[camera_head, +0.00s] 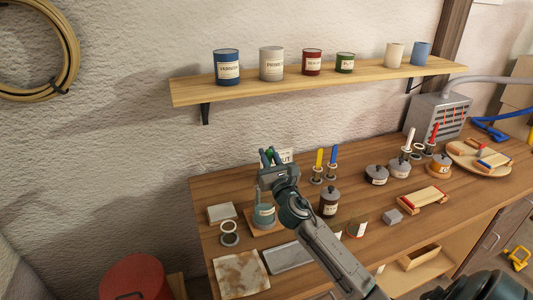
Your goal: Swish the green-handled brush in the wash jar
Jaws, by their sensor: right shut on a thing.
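My right gripper (269,159) is above the left part of the workbench, shut on the green-handled brush. Only a bit of the brush's green handle (270,153) shows between the fingers; its lower part is hidden by the gripper and wrist. A blue-grey jar (264,217), which looks like the wash jar, stands on a small wooden board just below the gripper. I cannot tell whether the bristles are inside it. My left gripper is out of view.
A yellow-handled brush (319,159) and a blue-handled one (333,156) stand upright in holders behind. A dark jar (329,202) stands close right of my wrist. A grey tray (290,256) and a stained cloth (241,272) lie in front. A shelf (300,86) with tins hangs above.

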